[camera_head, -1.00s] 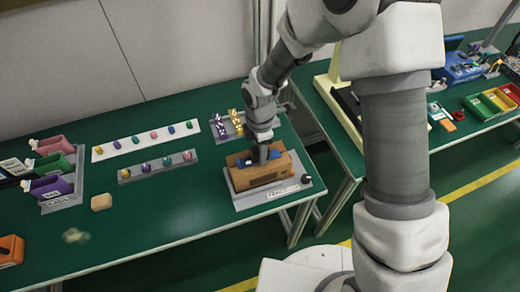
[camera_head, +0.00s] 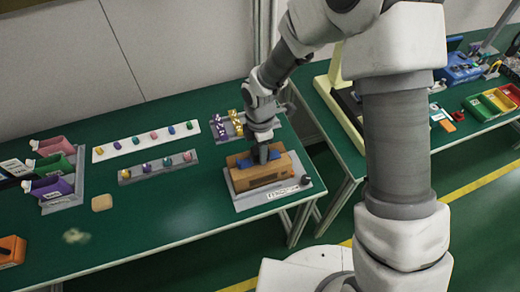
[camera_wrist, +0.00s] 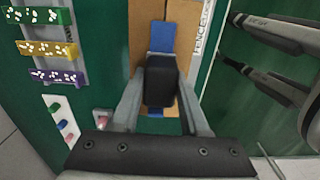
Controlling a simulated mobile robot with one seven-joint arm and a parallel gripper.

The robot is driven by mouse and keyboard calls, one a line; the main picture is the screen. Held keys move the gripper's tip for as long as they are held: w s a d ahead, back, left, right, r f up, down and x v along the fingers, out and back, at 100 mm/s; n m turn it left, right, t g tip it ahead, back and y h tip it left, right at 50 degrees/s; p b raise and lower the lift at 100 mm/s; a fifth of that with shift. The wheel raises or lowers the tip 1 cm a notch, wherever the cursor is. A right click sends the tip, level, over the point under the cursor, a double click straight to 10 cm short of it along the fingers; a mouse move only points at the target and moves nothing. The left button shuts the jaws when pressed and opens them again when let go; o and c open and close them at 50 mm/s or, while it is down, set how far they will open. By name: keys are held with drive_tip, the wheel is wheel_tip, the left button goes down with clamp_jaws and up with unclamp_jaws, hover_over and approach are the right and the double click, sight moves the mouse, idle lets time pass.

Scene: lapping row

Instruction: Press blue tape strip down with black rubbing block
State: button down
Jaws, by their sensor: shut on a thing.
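The blue tape strip (camera_wrist: 161,37) lies along the top of a brown cardboard box (camera_wrist: 143,30), and its far part and a short near end show in the wrist view. My gripper (camera_wrist: 160,100) is shut on the black rubbing block (camera_wrist: 161,72), which covers the middle of the strip. In the head view, my gripper (camera_head: 261,152) is over the brown box (camera_head: 258,175), with blue tape (camera_head: 243,161) showing beside it. Whether the block touches the tape is hard to tell.
The box sits on a grey plate (camera_head: 292,194) near the green table's (camera_head: 150,225) right end. Purple and yellow pieces (camera_head: 237,122) stand behind it. Strips with small coloured pieces (camera_head: 147,140) and tilted bins (camera_head: 50,188) lie to the left. The table's front middle is mostly clear.

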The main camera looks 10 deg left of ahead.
drive_tip(key=shift+r+p, duration=2.25)
drive_tip(key=shift+r, duration=1.05)
drive_tip(key=shift+a+f, duration=0.1)
drive_tip(key=shift+a, duration=0.05)
